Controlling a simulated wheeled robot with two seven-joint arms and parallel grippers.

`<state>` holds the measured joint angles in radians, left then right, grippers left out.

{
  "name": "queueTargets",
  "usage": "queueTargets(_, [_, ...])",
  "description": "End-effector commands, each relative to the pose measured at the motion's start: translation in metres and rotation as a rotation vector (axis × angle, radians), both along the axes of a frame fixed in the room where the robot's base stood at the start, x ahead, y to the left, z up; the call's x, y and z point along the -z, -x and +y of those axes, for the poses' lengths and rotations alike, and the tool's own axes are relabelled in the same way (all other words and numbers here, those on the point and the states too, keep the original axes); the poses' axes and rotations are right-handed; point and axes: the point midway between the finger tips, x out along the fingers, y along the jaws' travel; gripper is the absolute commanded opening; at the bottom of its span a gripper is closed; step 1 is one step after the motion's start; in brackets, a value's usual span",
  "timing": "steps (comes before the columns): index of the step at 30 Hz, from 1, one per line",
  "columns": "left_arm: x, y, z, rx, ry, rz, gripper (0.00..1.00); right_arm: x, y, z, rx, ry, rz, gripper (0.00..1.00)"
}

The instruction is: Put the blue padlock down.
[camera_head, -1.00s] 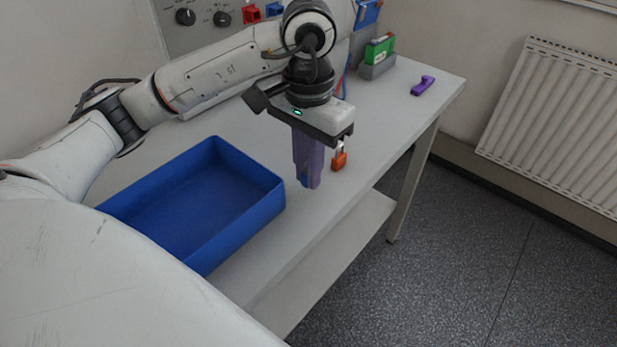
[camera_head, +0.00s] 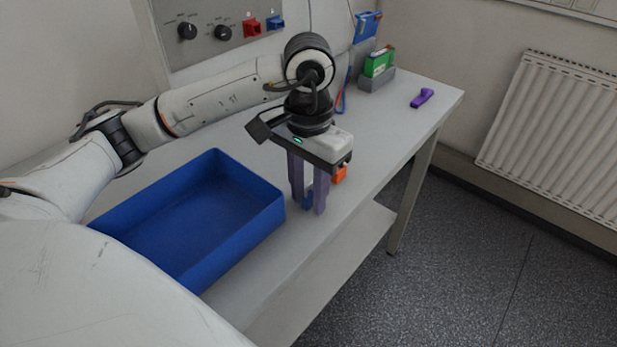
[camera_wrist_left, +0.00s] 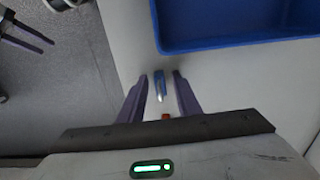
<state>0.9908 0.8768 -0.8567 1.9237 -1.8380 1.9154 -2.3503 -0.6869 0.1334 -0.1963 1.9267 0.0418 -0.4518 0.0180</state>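The blue padlock (camera_head: 308,194) is upright on the bench, between the fingers of my left gripper (camera_head: 308,203). In the left wrist view the blue padlock (camera_wrist_left: 160,80) shows with a gap to each purple finger of the left gripper (camera_wrist_left: 160,76), so this gripper is open around it. The fingers partly hide the padlock in the head view. My right gripper (camera_wrist_left: 46,47) shows only at the top left of the left wrist view, away over the floor. Its two fingers are apart and nothing shows between them.
A blue tray (camera_head: 262,222) stands left of the left gripper. An orange-red padlock (camera_head: 340,174) is close behind the fingers. A purple object (camera_head: 422,98) lies at the bench's far right. A grey holder with a green item (camera_head: 379,64) stands at the back. The bench's front edge is near.

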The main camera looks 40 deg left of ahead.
Motion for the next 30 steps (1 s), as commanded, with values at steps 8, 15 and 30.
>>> queueTargets(8, [-0.046,-0.002,-0.001,0.001,0.001,-0.008,0.31,0.0,-0.001,0.0,0.001,-0.001,-0.003,0.48])
queueTargets(15, [-0.096,-0.001,0.0,-0.001,-0.001,-0.005,0.31,-0.01,0.0,-0.001,0.004,-0.003,-0.002,0.48])
queueTargets(30, [-0.122,0.0,0.0,0.0,0.0,0.0,0.31,-0.01,0.001,-0.004,0.01,-0.002,-0.001,0.48])
